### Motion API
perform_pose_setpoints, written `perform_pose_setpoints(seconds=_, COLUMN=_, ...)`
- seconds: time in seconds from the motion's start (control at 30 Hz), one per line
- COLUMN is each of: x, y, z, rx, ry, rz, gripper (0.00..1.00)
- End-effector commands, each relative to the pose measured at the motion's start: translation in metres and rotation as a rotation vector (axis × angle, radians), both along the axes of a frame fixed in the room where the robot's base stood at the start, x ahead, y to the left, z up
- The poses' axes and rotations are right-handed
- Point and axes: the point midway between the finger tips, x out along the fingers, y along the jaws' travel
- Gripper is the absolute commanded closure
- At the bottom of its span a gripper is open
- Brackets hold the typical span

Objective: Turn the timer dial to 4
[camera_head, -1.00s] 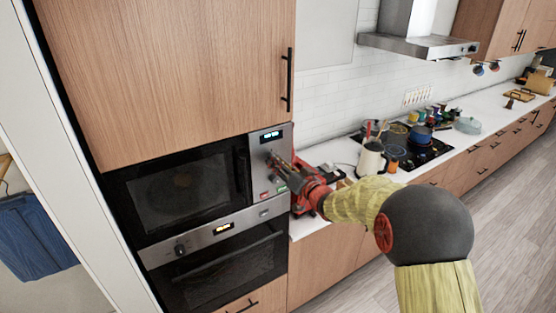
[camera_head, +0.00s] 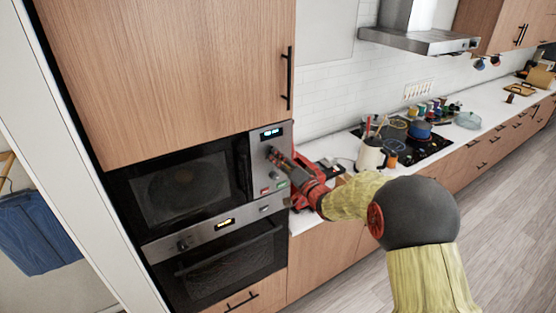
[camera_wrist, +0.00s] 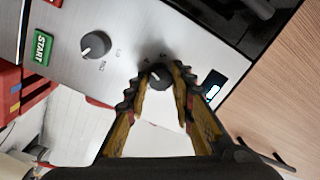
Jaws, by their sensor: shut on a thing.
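The microwave (camera_head: 185,188) is built into the wooden cabinet, with a steel control panel (camera_wrist: 215,50) on its right side. Two round dark dials show in the wrist view. My gripper (camera_wrist: 157,76) is shut on the dial nearer the display (camera_wrist: 158,84), with a fingertip on each side of it. The other dial (camera_wrist: 95,45) is free and sits nearer the green START button (camera_wrist: 43,48). The marks around the dials are too small to read surely, and I cannot tell which is labelled timer.
The lit display (camera_head: 271,133) is above the held dial. An oven (camera_head: 222,262) is below the microwave. A black handle (camera_head: 290,78) is on the upper cabinet.

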Motion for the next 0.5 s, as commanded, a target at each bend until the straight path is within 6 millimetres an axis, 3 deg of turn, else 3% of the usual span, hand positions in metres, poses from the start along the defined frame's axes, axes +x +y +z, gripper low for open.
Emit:
perform_pose_setpoints(seconds=0.37, x=-0.0009, y=0.0001, z=-0.0043, rx=0.002, ry=0.009, rz=0.001, gripper=1.00)
perform_pose_setpoints(seconds=0.4, x=-0.0009, y=0.0000, z=-0.0044, rx=0.001, ry=0.009, rz=0.001, gripper=0.75)
perform_pose_setpoints(seconds=0.5, x=-0.0009, y=0.0001, z=-0.0042, rx=0.001, ry=0.008, rz=0.000, gripper=0.70)
